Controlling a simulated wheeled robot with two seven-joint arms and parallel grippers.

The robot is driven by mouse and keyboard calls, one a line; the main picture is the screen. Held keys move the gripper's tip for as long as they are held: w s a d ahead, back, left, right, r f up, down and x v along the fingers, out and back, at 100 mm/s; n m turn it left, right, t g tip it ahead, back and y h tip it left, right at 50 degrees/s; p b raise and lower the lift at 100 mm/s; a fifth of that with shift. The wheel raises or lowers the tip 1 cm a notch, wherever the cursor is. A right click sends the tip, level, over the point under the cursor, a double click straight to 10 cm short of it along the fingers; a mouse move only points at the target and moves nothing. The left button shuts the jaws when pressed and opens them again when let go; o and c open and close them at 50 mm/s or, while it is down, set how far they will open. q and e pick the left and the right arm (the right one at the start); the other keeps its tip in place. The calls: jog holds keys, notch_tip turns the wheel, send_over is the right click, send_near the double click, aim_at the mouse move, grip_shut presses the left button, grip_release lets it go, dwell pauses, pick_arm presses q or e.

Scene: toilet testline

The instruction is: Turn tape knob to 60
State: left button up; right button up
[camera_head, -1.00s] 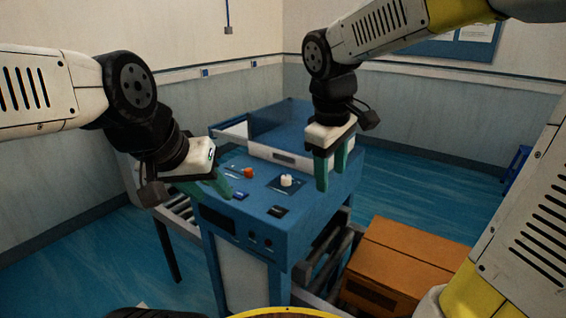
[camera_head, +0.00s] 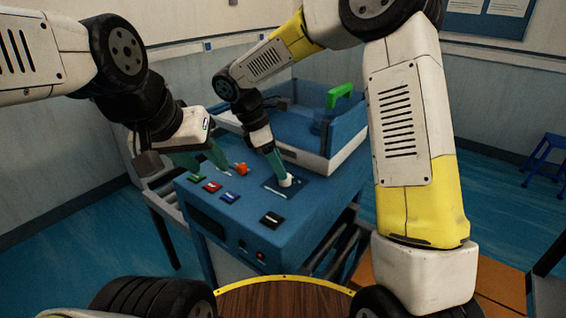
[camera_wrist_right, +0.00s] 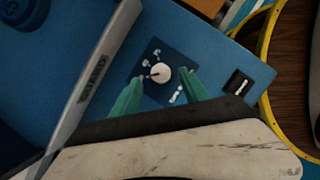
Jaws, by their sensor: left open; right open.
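The white tape knob (camera_wrist_right: 160,73) sits on a dark square plate with white markings on the blue machine. In the head view the white knob (camera_head: 287,181) shows just below my right gripper (camera_head: 279,172). In the right wrist view my right gripper (camera_wrist_right: 158,98) is open, its two green fingers on either side of the knob's near edge; I cannot tell whether they touch it. An orange-red knob (camera_head: 241,169) is on the same panel to the left. My left gripper (camera_head: 218,160) is open and empty, near the orange-red knob.
The panel of the blue machine (camera_head: 215,225) also has green, red, blue and black buttons. A tray-like box (camera_head: 345,145) with a green handle stands behind the panel. A wooden round surface with yellow rim (camera_head: 285,298) is in front. A blue stool (camera_head: 548,150) stands far right.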

jog(key=shift+x, duration=1.65)
jog(key=shift+c, duration=0.4)
grip_shut()
